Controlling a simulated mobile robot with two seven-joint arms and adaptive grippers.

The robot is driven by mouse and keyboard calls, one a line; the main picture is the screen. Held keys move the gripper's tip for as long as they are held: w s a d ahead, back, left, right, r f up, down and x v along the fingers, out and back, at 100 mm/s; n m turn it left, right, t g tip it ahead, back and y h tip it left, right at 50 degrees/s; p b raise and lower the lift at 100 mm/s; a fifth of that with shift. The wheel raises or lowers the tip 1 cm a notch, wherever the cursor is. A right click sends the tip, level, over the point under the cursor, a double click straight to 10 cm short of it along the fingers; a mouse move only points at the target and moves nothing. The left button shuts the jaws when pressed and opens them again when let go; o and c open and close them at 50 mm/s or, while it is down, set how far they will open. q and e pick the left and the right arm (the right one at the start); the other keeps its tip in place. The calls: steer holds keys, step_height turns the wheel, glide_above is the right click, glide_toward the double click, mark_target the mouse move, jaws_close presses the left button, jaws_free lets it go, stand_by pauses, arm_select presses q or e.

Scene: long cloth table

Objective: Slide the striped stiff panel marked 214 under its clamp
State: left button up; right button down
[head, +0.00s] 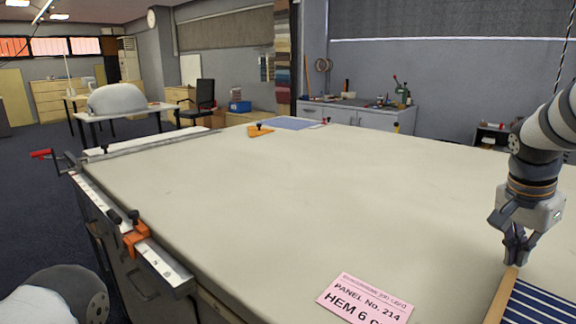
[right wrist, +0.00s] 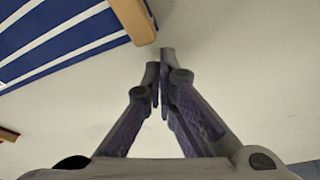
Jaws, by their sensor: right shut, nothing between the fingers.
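The striped panel (head: 545,303), blue and white with a wooden edge strip, lies at the table's lower right, cut off by the frame. Its stripes and wooden strip also show at the upper left of the right wrist view (right wrist: 60,32). My right gripper (head: 514,258) is shut and empty, its fingertips beside the end of the wooden strip; whether they touch it I cannot tell. A long metal bar (head: 160,144) with a red handle (head: 42,154) lies across the table's far left end and looks like the clamp. My left gripper is out of view.
A pink card (head: 366,299) reading PANEL No. 214, HEM 6, lies at the front of the table (head: 260,200). A white rule (head: 100,199) with an orange slider (head: 135,237) runs along the left edge. An orange tool (head: 260,131) lies far back. The middle is clear.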

mark_target(513, 268)
steer(key=shift+f, duration=0.55)
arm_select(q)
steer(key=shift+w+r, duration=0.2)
arm_select(e)
steer(key=shift+r, duration=0.3)
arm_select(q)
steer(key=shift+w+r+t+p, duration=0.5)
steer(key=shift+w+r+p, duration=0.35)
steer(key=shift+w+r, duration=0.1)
arm_select(e)
steer(key=shift+s+a, duration=1)
steer(key=shift+a, duration=0.15)
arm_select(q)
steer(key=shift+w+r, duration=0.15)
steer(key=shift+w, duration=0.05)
arm_select(e)
steer(key=shift+w+d+r, duration=0.25)
steer(key=shift+r, duration=0.75)
steer(key=shift+w+d+r, duration=0.2)
steer(key=shift+d+r, duration=0.1)
steer(key=shift+r, duration=0.65)
steer(key=shift+w+d+r, duration=0.25)
steer(key=shift+r, duration=0.75)
